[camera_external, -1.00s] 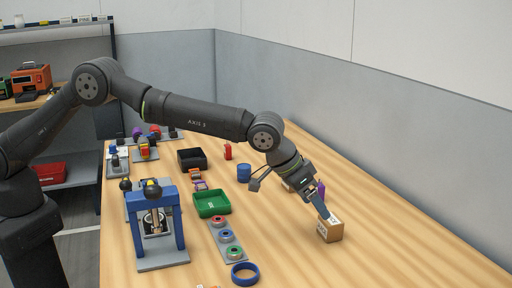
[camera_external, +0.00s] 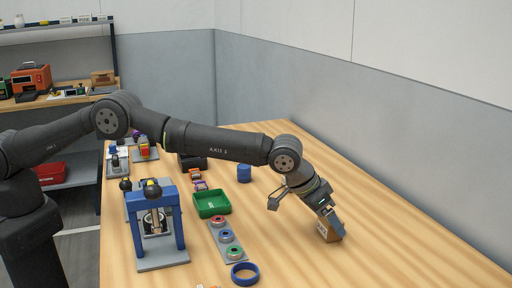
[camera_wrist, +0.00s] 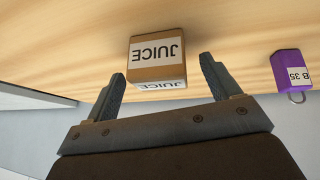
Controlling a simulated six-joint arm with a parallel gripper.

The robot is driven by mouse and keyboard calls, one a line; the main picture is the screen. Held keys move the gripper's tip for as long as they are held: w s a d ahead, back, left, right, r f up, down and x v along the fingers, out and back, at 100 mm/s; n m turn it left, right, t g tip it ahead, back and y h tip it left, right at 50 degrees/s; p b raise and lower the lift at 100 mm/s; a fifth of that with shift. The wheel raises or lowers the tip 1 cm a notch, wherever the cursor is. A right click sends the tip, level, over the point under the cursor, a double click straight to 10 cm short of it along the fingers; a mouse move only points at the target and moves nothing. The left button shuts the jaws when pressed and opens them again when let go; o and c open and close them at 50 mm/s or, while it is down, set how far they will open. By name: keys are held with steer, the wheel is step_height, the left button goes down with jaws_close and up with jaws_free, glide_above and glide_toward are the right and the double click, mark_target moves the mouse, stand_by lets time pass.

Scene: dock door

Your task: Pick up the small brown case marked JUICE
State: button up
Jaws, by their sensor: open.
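The small brown case (camera_wrist: 157,58) shows two white labels reading JUICE in the wrist view, upside down in the picture. It sits on the wood table, just beyond and between my two fingertips, with a gap visible on each side. My gripper (camera_wrist: 162,68) is open and empty. In the external view my gripper (camera_external: 329,213) is right over the case (camera_external: 327,234) and hides most of it. I cannot tell there whether the fingers touch it.
A purple item (camera_wrist: 288,66) marked B 35, with a metal ring, stands right of the case in the wrist view. A blue ring (camera_external: 245,273), a grey strip with coloured rings, a green tray (camera_external: 211,203) and a blue press (camera_external: 158,228) stand to the left. The table right of the case is clear.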

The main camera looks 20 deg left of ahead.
steer(key=c, duration=1.1)
